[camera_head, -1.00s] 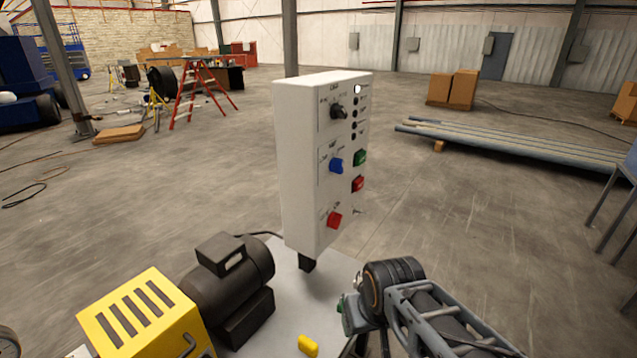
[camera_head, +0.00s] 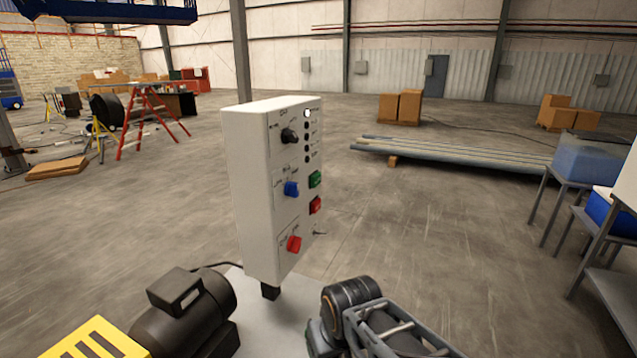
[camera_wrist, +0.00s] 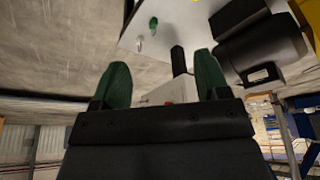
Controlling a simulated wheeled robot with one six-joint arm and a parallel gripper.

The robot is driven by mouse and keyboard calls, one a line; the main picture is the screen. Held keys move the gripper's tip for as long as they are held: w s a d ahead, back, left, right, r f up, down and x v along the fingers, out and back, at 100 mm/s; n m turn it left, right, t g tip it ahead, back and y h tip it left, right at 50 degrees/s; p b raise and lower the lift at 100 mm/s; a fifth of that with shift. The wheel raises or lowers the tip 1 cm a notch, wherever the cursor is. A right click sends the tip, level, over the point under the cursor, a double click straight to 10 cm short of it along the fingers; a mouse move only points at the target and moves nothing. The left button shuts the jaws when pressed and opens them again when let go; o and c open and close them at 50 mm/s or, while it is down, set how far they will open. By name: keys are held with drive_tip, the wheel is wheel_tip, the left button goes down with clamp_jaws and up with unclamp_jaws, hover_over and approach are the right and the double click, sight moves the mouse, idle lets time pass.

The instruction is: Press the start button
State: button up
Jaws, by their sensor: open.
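The white control box (camera_head: 250,190) stands on a short black post, its button face turned to the right in the head view. It carries a green button (camera_head: 315,179), a red button (camera_head: 315,204) just below, a black knob (camera_head: 289,135), a blue knob (camera_head: 291,188) and a red knob (camera_head: 294,243). The labels are too small to read, so which is start is not legible. My gripper (camera_wrist: 163,80) is open, with two green fingers apart and nothing between them. Part of the white box (camera_wrist: 160,95) shows beyond the fingers in the wrist view. The fingers are not visible in the head view.
A black motor (camera_head: 188,310) and a yellow slotted guard (camera_head: 95,342) stand left of the post. They share a pale base plate (camera_head: 262,312). Tables (camera_head: 590,215) stand at the right; pipes (camera_head: 450,155) lie behind. The floor right of the box is clear.

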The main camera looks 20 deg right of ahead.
clamp_jaws()
idle(0.4)
idle(1.1)
